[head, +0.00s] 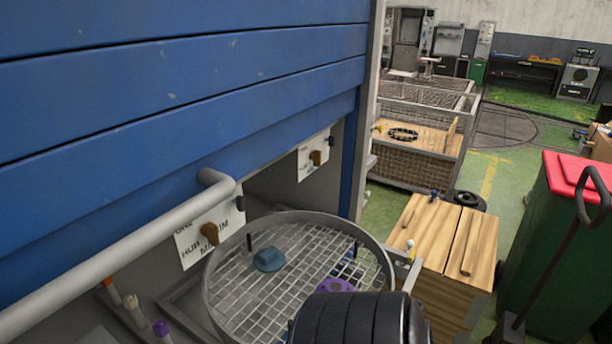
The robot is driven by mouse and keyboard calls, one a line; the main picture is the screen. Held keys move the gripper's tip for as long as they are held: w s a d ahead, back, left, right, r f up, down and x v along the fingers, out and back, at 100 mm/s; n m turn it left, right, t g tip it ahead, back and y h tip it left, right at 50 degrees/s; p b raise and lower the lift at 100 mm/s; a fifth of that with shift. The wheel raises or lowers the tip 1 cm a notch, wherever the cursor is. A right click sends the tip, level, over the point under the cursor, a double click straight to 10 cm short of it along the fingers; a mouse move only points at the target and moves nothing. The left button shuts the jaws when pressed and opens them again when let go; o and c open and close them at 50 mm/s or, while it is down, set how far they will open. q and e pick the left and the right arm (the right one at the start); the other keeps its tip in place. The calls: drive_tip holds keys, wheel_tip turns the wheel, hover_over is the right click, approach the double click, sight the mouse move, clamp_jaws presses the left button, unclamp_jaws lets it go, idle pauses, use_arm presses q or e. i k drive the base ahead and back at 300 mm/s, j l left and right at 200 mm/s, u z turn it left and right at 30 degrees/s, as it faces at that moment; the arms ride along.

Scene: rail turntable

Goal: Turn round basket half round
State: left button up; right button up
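The round basket (222,312) is a shallow grey metal ring with a wire mesh floor, low in the middle of the head view, in front of the blue cabinet. A purple ring-shaped part (335,286) lies near the front, partly hidden. A thin dark post stands at the basket's left rim and another at its right. A black ribbed cylinder covers the basket's near right edge; I cannot tell whether it is part of my arm. No gripper fingers show in this view.
The blue slatted panel (180,100) with a grey tubular bar (110,258) fills the left. A wooden crate (440,245) stands right of the basket, and a green bin with a red lid (565,175) beyond it.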

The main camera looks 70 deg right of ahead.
sight(304, 218)
drive_tip(key=k+z, duration=0.2)
drive_tip(key=z, duration=0.2)
drive_tip(key=k+z, duration=0.15)
drive_tip(key=z, duration=0.25)
